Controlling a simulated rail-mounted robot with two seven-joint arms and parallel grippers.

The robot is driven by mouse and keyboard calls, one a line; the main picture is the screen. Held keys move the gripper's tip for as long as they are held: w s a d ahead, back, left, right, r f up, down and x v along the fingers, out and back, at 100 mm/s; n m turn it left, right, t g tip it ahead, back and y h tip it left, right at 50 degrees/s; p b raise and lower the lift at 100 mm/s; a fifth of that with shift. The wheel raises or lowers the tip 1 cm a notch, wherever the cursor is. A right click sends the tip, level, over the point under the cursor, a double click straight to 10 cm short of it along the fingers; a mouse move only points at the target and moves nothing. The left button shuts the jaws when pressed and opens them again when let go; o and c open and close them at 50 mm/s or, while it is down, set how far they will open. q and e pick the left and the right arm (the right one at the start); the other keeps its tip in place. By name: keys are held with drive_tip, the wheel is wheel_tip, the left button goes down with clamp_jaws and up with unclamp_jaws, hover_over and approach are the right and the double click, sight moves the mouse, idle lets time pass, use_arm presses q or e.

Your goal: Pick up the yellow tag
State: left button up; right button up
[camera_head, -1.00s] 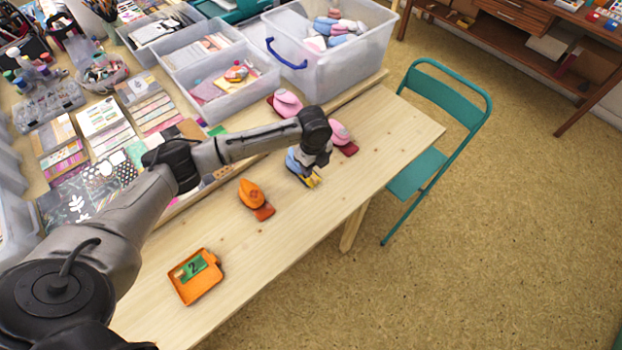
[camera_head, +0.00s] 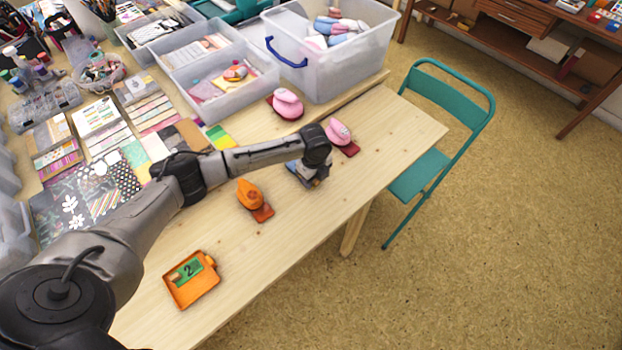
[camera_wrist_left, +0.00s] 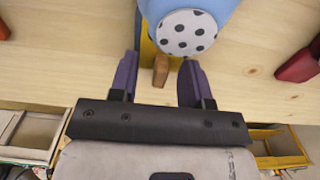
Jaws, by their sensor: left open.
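The yellow tag (camera_wrist_left: 148,52) shows in the left wrist view as a yellow strip with a brown wooden grip (camera_wrist_left: 161,70). It sits at the near side of a blue stamp (camera_wrist_left: 215,12) with a white, black-dotted pad, which covers part of it. My left gripper (camera_wrist_left: 159,66) is open, its two purple-grey fingers on either side of the wooden grip, with gaps on both sides. In the head view my left gripper (camera_head: 315,183) is low over the table beside the blue stamp (camera_head: 296,172) and hides most of the tag. My right gripper is not in view.
An orange stamp (camera_head: 249,194) and an orange tray (camera_head: 196,291) with a green tag "2" (camera_head: 187,270) stand nearer on the wooden table. Pink stamps (camera_head: 287,103) (camera_head: 338,132) stand just beyond. Clear bins fill the back. The table's right end is clear.

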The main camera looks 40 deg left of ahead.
use_arm(q)
clamp_jaws()
idle(0.3)
drive_tip(key=shift+r, duration=0.1)
